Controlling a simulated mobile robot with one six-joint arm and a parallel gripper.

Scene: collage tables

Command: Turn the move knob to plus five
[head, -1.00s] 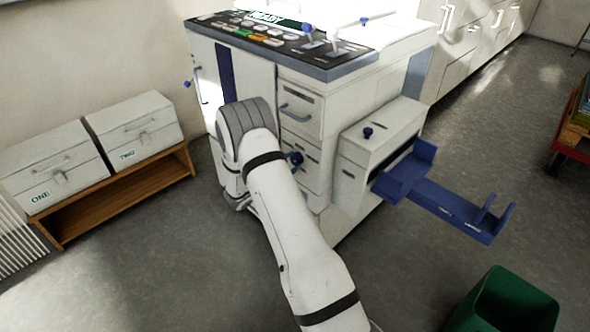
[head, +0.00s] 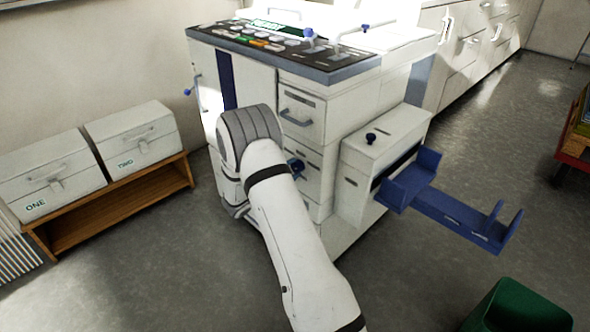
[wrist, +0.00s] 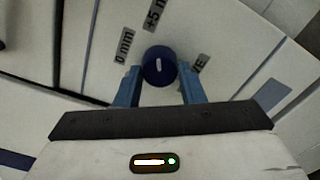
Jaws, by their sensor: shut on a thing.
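The move knob (wrist: 159,66) is a round dark blue knob with a short white mark, on a white panel in the wrist view. My gripper (wrist: 158,86) has its two blue fingers shut on it, one on each side. The white mark points roughly up in the picture, toward the "+5 m…" label (wrist: 155,14). The "0 mm" label (wrist: 124,46) is at upper left, and a partly hidden label ending in "VE" (wrist: 200,64) is at right. In the head view my arm covers most of this spot on the white machine (head: 395,85).
A blue tray (head: 450,207) sticks out from the machine's right side. A green bin (head: 520,308) stands at lower right. Boxes labelled ONE (head: 50,180) and TWO (head: 135,138) sit on a wooden bench at left. Grey floor is open between.

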